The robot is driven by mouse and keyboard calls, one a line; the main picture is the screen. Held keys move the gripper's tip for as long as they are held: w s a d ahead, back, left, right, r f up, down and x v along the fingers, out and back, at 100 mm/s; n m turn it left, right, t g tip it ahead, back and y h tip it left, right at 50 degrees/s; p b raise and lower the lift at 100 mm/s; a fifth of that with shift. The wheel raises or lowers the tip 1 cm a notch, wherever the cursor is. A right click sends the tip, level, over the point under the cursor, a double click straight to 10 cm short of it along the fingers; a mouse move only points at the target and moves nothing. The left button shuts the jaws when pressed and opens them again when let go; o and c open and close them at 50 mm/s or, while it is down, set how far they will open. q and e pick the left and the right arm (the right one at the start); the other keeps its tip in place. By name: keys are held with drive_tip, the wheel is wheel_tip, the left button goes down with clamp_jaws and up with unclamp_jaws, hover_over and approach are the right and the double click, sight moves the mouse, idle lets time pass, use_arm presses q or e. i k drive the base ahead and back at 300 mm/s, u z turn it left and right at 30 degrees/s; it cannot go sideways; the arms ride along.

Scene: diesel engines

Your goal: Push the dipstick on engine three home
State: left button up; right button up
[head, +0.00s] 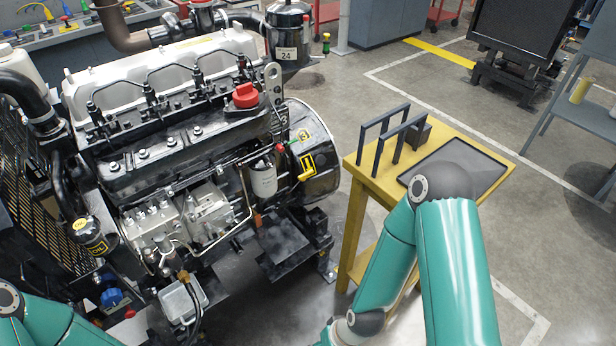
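The engine (190,120) fills the left half of the head view, with a pale grey rocker cover, a red filler cap (246,95) and a white filter (263,178). A small yellow handle (306,175), which looks like the dipstick's, shows at its right side in front of the dark round housing. How far the dipstick is in cannot be told. My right arm crosses the lower right and runs out of the bottom edge. My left arm shows only at the lower left corner. Both grippers are out of view.
A yellow table (365,185) stands right of the engine, bearing a dark tray (480,168) and a black frame (385,140). A black canister (288,35) marked 24 stands behind the engine. A grey shelf unit (570,105) is at the far right. Open floor lies beyond the table.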

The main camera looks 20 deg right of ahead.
sight(302, 178)
drive_tip(key=k, duration=0.55)
drive_tip(key=z, duration=0.45)
drive_tip(key=i, duration=1.3)
drive_tip(key=u, duration=0.45)
